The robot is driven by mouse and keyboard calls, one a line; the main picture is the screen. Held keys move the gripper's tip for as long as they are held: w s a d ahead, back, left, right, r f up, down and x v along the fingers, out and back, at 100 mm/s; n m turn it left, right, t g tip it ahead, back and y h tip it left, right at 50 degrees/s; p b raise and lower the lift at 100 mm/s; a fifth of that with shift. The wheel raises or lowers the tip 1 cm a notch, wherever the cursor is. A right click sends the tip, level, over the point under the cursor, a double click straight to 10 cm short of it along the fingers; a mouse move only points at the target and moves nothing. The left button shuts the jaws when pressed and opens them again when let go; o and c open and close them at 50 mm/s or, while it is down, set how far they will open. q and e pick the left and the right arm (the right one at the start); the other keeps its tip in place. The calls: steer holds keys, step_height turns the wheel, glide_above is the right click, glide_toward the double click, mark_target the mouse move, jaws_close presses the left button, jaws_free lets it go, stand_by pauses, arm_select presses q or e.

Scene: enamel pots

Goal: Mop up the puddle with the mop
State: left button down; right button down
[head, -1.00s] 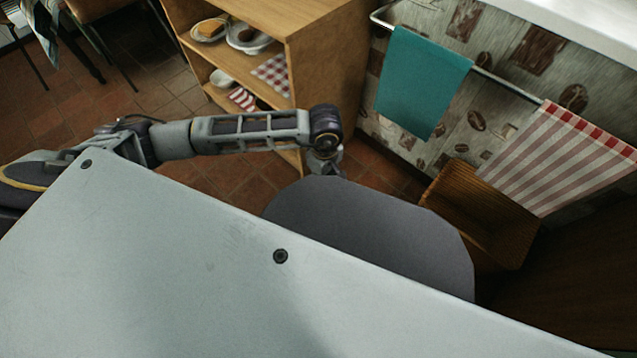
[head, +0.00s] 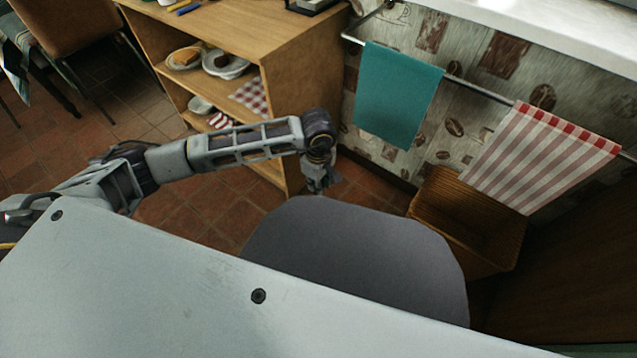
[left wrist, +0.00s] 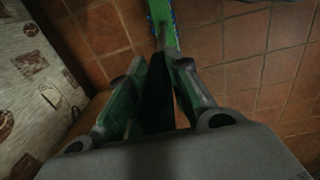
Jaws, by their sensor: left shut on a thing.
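My left gripper (head: 316,182) hangs past the grey rounded edge of my own body, beside the wooden shelf, low over the tiled floor. In the left wrist view its fingers (left wrist: 160,68) are closed around a narrow thing. A green strip with bluish edges, apparently part of the mop (left wrist: 163,22), runs out beyond the fingertips toward the top edge. The rest of the mop is hidden or out of frame. I see no puddle in either view. My right gripper is not in view.
A wooden shelf (head: 298,105) with plates stands just behind my left gripper. Tiled floor (head: 205,205) is open left of the shelf.

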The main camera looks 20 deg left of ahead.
arm_select(q)
steer(key=shift+r+p, duration=1.15)
steer(key=shift+r, duration=0.75)
steer(key=shift+w+r, duration=0.1)
